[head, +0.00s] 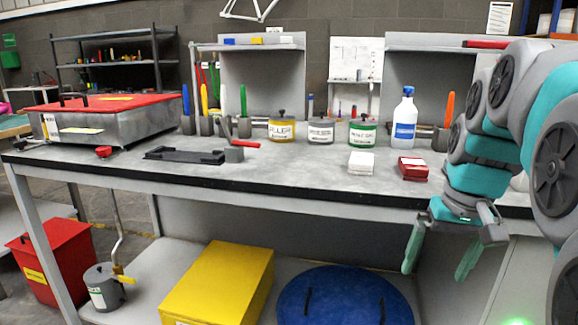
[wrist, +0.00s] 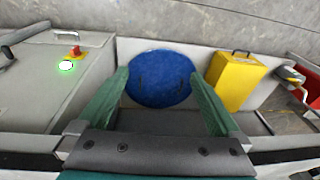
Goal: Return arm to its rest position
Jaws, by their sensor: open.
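My gripper (head: 440,258) hangs at the end of my teal and grey arm, in front of the right part of the workbench (head: 300,205) in the head view. Its two green fingers point down and stand apart, with nothing between them. In the wrist view my gripper (wrist: 165,90) is also open and empty. Beyond its fingers, a round blue lid or disc (wrist: 160,78) shows on the lower shelf.
On the bench stand labelled tins (head: 281,128), a white and blue bottle (head: 404,122), a red box (head: 413,169) and a metal case with red lid (head: 105,115). Below are a yellow case (head: 220,285) and a red bin (head: 55,262). The bench front edge lies near my gripper.

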